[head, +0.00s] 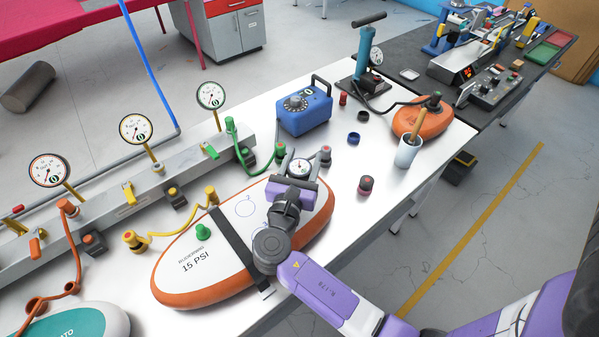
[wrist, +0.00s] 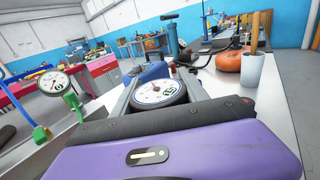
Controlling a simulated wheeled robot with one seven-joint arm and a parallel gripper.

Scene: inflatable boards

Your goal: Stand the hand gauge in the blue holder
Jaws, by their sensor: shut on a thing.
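The hand gauge (head: 299,168) has a round white dial and is held between the two fingers of my gripper (head: 300,172), above the table near the far end of the white inflatable board. In the wrist view its dial (wrist: 158,92) faces up toward the camera, between the grey fingers. The blue holder (head: 354,138) looks like a small dark blue round cup on the white table, to the upper right of my gripper and apart from it. I cannot make it out in the wrist view.
A blue box with a dial (head: 304,110) stands beyond my gripper. A black ring (head: 362,115), a dark red-topped knob (head: 366,185) and a white cup with a brush (head: 408,152) stand near the holder. The orange-rimmed board (head: 180,265) lies below my arm.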

